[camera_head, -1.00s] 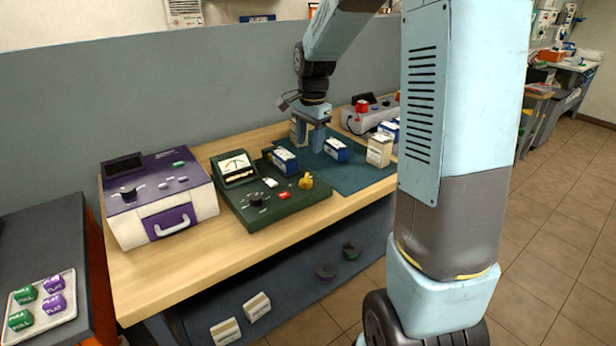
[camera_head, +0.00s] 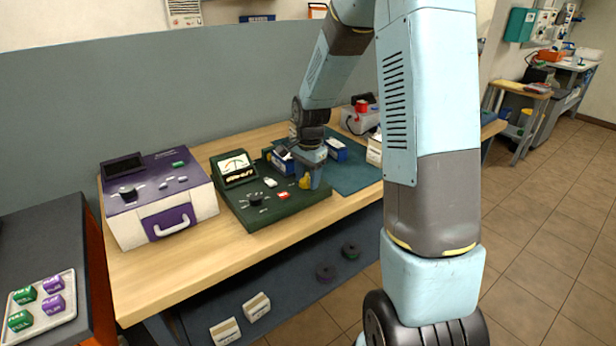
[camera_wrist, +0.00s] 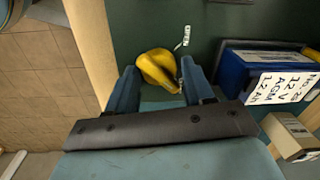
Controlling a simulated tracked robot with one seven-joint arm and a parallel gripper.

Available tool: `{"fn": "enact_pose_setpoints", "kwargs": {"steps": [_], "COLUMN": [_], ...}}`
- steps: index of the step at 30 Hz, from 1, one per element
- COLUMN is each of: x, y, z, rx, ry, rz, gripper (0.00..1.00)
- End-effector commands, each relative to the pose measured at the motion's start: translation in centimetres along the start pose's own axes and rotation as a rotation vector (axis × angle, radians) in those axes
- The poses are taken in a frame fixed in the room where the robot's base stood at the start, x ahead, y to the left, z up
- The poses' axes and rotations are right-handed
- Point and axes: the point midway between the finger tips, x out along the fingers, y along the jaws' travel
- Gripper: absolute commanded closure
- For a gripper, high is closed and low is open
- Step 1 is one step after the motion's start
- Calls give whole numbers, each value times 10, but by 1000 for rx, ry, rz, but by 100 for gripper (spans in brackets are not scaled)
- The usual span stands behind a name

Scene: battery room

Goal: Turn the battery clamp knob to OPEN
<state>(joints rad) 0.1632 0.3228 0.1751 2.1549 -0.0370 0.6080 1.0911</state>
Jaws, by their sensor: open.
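The yellow clamp knob (camera_wrist: 159,69) is on the dark green tester (camera_head: 262,216), near its right end. A small white label (camera_wrist: 186,36) reading OPEN is beside the knob in the wrist view. My gripper (camera_wrist: 158,75) is open, with its two blue fingers on either side of the knob; whether they touch it cannot be told. In the head view my gripper (camera_head: 308,178) is down over the right end of the tester and partly hides the knob (camera_head: 304,182). A blue and white battery (camera_wrist: 265,75) sits in the tester next to the knob.
A purple and white unit (camera_head: 160,195) stands left of the tester on the wooden bench (camera_head: 150,280). Another blue battery (camera_head: 336,149) is on the teal mat behind my gripper. A tan box (camera_wrist: 290,135) is near the battery in the wrist view.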

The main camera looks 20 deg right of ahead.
Motion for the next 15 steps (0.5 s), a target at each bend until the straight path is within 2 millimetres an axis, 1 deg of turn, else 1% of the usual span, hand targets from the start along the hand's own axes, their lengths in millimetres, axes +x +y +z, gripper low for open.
{"fn": "enact_pose_setpoints", "kwargs": {"steps": [5,6,15], "x": [0,0,0], "y": [0,0,0], "z": [0,0,0], "rx": [0,0,0], "ry": [0,0,0], "rz": [0,0,0], "gripper": [48,50,79]}}
